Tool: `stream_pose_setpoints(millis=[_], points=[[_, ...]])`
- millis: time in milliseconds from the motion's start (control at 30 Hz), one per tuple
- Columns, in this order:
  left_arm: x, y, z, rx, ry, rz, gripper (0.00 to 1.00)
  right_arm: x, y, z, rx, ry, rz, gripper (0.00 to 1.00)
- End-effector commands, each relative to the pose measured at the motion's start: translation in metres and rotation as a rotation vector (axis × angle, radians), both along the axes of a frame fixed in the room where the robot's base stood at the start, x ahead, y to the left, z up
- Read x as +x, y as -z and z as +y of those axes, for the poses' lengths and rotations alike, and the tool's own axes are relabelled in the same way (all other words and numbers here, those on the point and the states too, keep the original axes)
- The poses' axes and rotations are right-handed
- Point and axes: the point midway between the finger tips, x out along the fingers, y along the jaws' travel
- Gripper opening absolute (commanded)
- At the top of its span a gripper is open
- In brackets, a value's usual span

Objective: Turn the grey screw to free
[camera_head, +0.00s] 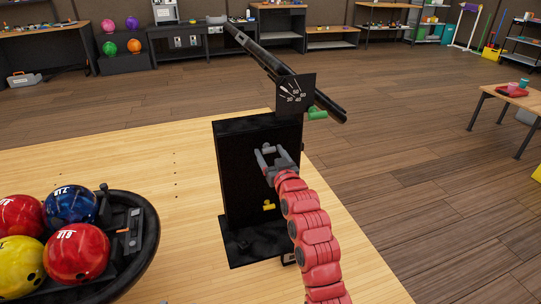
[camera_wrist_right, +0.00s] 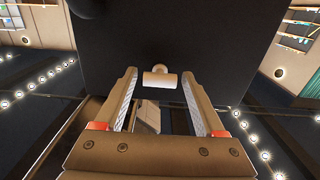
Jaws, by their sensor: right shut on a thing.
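The contact itself is hard to make out. A yellow screw (camera_head: 268,206) is lower on the same face, and a green one (camera_head: 317,114) is at the top by the dial plate (camera_head: 296,94). My left gripper is not in view.
A long dark tube (camera_head: 262,55) slants across the top of the box. A round black ball rack (camera_head: 150,225) with several bowling balls stands at the left. A wooden table (camera_head: 528,100) is at the right. Floor between them is clear.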

Motion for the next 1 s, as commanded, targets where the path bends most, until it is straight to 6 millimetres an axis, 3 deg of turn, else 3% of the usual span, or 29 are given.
stream_pose_setpoints(millis=[267,300,433,767,1000], points=[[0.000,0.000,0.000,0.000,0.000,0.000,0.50,0.000,0.000,0.000,-0.002,0.001,-0.001,0.16],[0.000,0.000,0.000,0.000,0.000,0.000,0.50,0.000,0.000,0.000,-0.002,0.001,-0.001,0.79],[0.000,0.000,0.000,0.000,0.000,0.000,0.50,0.000,0.000,0.000,-0.001,0.001,0.000,1.00],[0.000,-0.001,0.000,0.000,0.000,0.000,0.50,-0.004,0.000,-0.002,-0.001,0.001,-0.001,1.00],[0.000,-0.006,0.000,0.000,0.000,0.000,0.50,-0.036,0.000,-0.012,0.000,0.001,0.000,1.00]])
